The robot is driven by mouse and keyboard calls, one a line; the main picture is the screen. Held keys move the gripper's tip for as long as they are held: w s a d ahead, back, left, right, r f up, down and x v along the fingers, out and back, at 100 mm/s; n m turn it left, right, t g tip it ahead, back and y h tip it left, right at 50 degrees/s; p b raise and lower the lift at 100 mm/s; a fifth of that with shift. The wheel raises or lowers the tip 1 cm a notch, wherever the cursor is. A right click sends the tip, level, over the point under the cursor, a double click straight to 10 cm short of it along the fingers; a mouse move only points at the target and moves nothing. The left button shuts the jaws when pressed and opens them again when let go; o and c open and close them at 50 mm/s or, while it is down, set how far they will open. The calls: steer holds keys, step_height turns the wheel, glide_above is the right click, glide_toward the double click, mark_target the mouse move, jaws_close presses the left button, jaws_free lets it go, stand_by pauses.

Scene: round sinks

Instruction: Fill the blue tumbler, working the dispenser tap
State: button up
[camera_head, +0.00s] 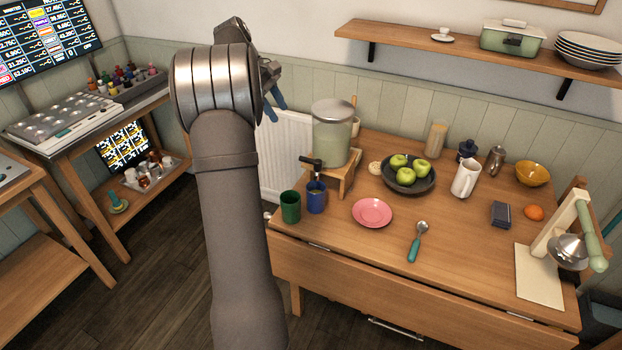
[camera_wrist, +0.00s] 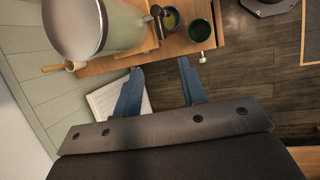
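The blue tumbler (camera_head: 316,201) stands upright below the black tap (camera_head: 313,163) of the drink dispenser (camera_head: 332,138). The dispenser is a clear jar of pale green liquid with a metal lid, on a wooden stand (camera_head: 346,183). In the wrist view, the tumbler (camera_wrist: 170,20) shows something yellow-green inside; its level is unclear. The tap (camera_wrist: 156,14) shows beside it; I cannot tell whether it is open. My gripper (camera_head: 277,108) is raised left of the dispenser, above the radiator. Its blue fingers are apart and empty in the wrist view (camera_wrist: 161,66), touching nothing.
A green tumbler (camera_head: 290,207) stands just left of the blue one near the table's left edge. A pink plate (camera_head: 372,212), a teal-handled spoon (camera_head: 415,246) and a bowl of green apples (camera_head: 392,187) lie to the right.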

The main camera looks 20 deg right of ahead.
mark_target(306, 158)
steer(key=x, duration=1.7)
steer(key=shift+d+f, duration=0.1)
steer(key=shift+d, duration=0.05)
jaws_close()
